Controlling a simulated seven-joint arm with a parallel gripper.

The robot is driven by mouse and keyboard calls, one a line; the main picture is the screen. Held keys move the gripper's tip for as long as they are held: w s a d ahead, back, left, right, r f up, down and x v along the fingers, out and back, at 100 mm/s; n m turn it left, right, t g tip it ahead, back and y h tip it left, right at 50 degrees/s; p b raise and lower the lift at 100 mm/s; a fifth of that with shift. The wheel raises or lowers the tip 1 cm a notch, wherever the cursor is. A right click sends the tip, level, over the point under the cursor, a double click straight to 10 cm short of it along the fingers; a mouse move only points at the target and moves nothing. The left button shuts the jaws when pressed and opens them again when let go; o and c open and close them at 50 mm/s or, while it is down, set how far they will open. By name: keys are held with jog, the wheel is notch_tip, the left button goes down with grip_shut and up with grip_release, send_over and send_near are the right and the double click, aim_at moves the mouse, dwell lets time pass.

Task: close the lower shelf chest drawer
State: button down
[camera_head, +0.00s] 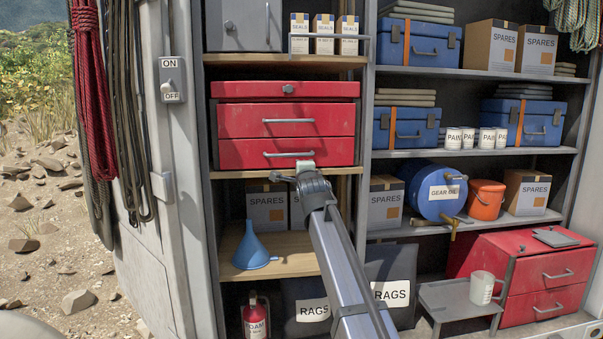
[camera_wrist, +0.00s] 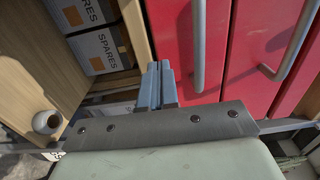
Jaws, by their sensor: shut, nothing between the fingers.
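The red shelf chest (camera_head: 285,90) stands on the middle left shelf, with a top section and two drawers below. Its lower drawer (camera_head: 240,155) has a grey bar handle (camera_head: 285,155). The front looks close to flush with the upper drawer (camera_head: 240,122); a small gap cannot be told. My gripper (camera_head: 274,176) is shut and empty, low in front of the lower drawer and pointing left. In the wrist view my shut fingers (camera_wrist: 158,68) lie beside the lower drawer front (camera_wrist: 168,25), left of its handle (camera_wrist: 198,50). Contact cannot be told.
Boxes of spares (camera_head: 265,205) sit behind my arm on the shelf below, with a blue funnel (camera_head: 253,250) in front. A second red chest (camera_head: 545,275) stands at lower right beside a grey tray (camera_head: 445,298). Open space lies before the shelf chest, left of my arm.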

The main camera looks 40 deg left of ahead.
jog(key=shift+s, duration=0.1)
jog(key=v, duration=1.4)
